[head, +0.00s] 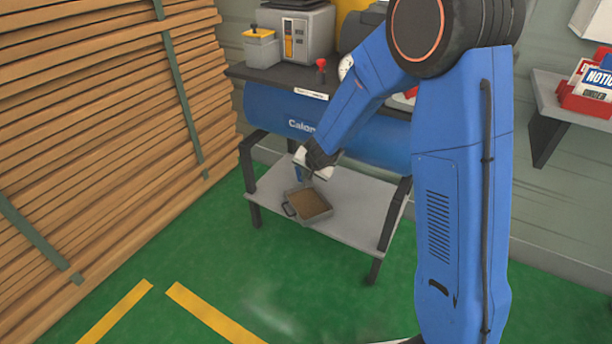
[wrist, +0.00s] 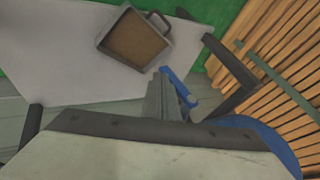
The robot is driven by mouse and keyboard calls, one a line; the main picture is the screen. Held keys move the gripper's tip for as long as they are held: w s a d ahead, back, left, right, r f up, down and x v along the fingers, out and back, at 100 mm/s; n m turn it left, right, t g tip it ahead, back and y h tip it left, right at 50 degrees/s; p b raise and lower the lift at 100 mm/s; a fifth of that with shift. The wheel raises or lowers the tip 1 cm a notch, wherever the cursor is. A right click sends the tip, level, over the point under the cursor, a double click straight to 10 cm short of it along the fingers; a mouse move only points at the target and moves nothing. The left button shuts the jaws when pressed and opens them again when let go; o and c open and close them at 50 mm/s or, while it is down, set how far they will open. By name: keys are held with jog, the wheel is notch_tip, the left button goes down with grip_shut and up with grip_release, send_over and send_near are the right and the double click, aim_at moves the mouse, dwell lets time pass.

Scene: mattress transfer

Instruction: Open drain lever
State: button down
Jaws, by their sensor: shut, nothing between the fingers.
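The blue air tank (head: 270,112) lies under the bench top, and its edge also shows in the wrist view (wrist: 275,140). The small blue drain lever (wrist: 182,88) sticks out beside my gripper (wrist: 162,98) in the wrist view, just to the right of the fingers. I cannot tell whether they touch. In the head view the lever (head: 298,173) is a small blue strip below the tank, partly hidden by my gripper (head: 308,177). My fingers are shut and empty. A grey square pan (head: 308,221) with a brown inside sits on the lower shelf below.
The grey lower shelf (head: 347,213) and black bench legs (head: 247,165) are close around my gripper. Stacked wooden planks (head: 90,130) stand to the left. The green floor (head: 225,265) in front is clear. A wall shelf with a red sign holder (head: 585,102) is at right.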

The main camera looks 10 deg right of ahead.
jog(key=shift+w+a+f, duration=0.2)
jog(key=shift+a+f, duration=0.1)
jog(key=shift+f, duration=0.25)
jog(key=shift+d, duration=0.15)
dwell(0.5)
